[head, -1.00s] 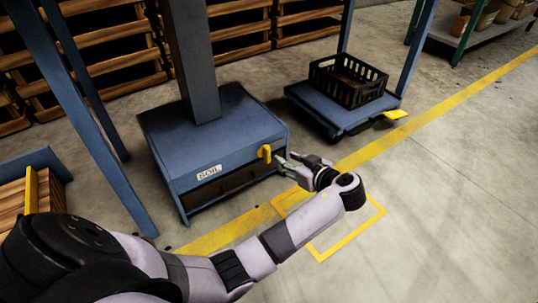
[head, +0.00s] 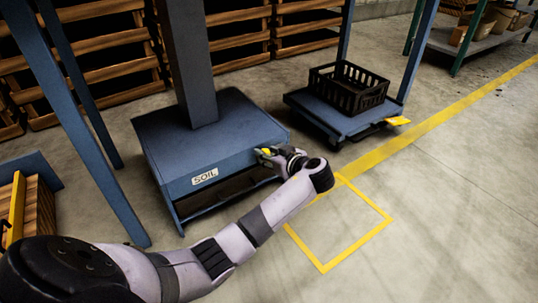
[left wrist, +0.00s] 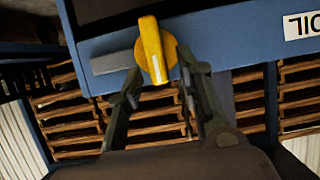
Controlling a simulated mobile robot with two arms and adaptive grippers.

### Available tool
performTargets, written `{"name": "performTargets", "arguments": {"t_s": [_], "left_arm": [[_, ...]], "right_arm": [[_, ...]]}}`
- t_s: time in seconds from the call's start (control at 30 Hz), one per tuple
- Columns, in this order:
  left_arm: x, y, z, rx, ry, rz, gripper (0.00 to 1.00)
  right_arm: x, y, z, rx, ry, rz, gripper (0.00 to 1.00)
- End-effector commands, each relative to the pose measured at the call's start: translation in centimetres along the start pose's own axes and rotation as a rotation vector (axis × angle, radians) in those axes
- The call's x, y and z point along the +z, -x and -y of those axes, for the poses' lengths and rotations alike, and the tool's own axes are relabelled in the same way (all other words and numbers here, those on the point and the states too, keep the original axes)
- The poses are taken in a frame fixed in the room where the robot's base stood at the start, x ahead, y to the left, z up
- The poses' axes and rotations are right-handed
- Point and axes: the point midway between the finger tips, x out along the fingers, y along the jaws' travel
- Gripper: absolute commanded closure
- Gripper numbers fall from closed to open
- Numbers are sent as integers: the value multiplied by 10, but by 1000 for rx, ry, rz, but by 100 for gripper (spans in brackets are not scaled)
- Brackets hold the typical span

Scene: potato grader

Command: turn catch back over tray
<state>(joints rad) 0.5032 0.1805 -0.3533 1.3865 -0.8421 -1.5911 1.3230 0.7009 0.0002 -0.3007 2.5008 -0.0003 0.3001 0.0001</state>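The yellow catch (left wrist: 153,45) is on the blue front of the SOIL box (head: 215,150), to the right of its label. In the wrist view its narrower end points down the picture. My left gripper (head: 264,155) is at the catch, its two fingers one on each side of it. The fingers are apart in the wrist view (left wrist: 160,72), and a gap shows beside the catch, so I see no firm grip. In the head view the gripper mostly hides the catch. My right gripper is not in view.
A black crate (head: 348,88) stands on a blue wheeled platform (head: 325,117) with a yellow tab, right of the box. Blue posts (head: 88,130) stand at the left. Wooden racks line the back. The floor at the right is clear, with yellow lines.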

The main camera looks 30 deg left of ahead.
Motion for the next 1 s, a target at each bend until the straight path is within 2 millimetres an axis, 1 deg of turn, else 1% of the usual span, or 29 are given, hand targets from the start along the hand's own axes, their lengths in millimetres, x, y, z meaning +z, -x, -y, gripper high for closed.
{"name": "performTargets", "arguments": {"t_s": [0.03, 0.07, 0.47, 1.0], "left_arm": [[0, 0, 0, 0, 0, 0, 71], [0, 0, 0, 0, 0, 0, 73], [1, 0, 0, 0, 0, 0, 100], [1, 0, 0, -1, -1, 1, 100]], "right_arm": [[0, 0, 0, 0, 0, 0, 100], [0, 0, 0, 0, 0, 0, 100], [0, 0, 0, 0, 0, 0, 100], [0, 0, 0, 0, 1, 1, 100]]}}
